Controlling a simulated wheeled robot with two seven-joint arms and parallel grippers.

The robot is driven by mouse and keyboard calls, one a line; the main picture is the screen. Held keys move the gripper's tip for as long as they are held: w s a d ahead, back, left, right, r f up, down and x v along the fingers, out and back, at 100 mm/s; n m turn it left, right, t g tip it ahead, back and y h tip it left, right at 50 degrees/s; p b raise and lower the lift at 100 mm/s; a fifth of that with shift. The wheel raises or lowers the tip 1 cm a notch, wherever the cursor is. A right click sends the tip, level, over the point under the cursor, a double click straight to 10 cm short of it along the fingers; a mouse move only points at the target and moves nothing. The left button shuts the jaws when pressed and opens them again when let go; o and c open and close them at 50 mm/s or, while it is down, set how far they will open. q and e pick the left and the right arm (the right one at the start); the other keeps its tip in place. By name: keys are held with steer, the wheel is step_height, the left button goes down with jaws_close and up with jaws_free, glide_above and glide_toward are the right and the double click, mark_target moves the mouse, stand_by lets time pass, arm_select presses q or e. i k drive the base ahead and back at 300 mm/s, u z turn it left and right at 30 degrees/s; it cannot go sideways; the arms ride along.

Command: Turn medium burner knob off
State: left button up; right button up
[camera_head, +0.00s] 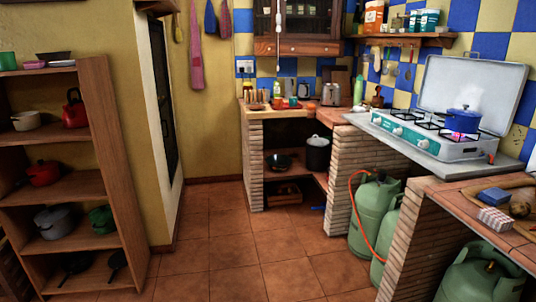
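A white camping stove (425,139) with a raised lid (470,90) stands on the grey slab of the brick counter at the right. Its front panel is teal and white and carries small pale knobs, one near the middle (398,131). The knobs are too small to tell which is the medium burner's or how each is turned. A blue pot (463,120) sits on the burner at the stove's right end, with a bluish-purple glow like a flame around its base. Neither of my grippers is in view.
Green gas bottles (374,213) with an orange hose (361,206) stand under the counter. A wooden shelf (100,130) stands at left. The tiled floor (245,250) between is clear.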

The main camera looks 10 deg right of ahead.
mark_target(425, 142)
steer(key=z, duration=0.4)
steer(key=i, duration=2.35)
steer(key=z, duration=0.6)
